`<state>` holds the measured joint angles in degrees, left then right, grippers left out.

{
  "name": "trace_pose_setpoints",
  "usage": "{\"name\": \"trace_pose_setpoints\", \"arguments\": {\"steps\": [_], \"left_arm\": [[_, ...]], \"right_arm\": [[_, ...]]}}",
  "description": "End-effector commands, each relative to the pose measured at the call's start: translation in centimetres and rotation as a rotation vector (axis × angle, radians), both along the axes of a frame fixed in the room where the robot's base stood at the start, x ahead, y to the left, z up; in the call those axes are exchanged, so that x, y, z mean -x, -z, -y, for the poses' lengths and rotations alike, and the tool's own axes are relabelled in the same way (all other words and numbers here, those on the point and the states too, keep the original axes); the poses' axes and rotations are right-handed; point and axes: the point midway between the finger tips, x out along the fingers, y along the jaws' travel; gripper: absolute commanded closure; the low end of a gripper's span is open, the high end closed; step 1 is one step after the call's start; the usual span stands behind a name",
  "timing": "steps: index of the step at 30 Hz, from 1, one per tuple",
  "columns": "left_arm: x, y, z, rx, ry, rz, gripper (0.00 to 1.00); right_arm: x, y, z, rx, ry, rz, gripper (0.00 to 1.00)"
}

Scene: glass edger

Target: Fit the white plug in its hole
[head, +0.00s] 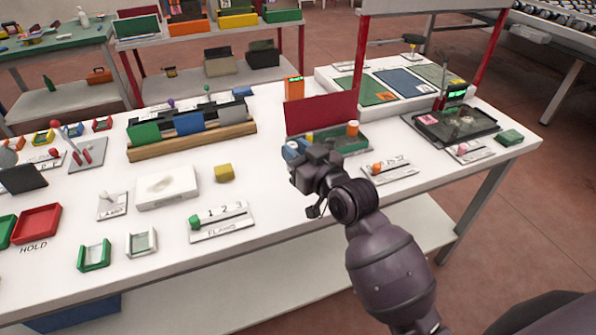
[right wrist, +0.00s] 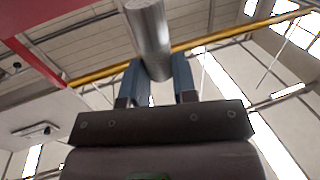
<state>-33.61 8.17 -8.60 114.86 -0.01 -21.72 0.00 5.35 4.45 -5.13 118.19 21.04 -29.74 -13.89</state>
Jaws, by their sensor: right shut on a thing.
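My right gripper (head: 296,149) is over the table, at the left end of a green tray (head: 352,146) with a red back panel (head: 320,113). In the right wrist view its blue fingers (right wrist: 157,82) are shut on a pale grey, shiny cylinder (right wrist: 149,32), which looks like the white plug. The cylinder sticks out beyond the fingertips. In the head view the gripper hides most of it. An orange cylinder (head: 352,128) and a yellow one (head: 310,137) stand at the tray. I cannot make out the plug's hole. My left gripper is not in view.
A white block (head: 167,187), a yellow block (head: 223,173) and a "FLAWS" slider plate (head: 222,224) lie to the left. A wooden rack (head: 190,142) with coloured panels stands behind. A dark tray (head: 455,124) is at the right. The front right of the table has bare room.

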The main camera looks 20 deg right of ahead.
Motion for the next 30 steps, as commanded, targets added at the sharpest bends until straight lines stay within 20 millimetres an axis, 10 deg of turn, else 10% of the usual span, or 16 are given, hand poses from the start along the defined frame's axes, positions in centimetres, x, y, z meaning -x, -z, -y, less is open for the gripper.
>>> {"name": "trace_pose_setpoints", "arguments": {"steps": [12,30], "left_arm": [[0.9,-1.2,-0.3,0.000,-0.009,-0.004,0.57],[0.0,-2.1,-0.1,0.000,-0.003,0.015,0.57]], "right_arm": [[0.0,-8.6,0.0,0.000,-0.001,0.004,1.00],[0.4,-11.3,0.9,-0.003,0.094,-0.002,1.00]]}}
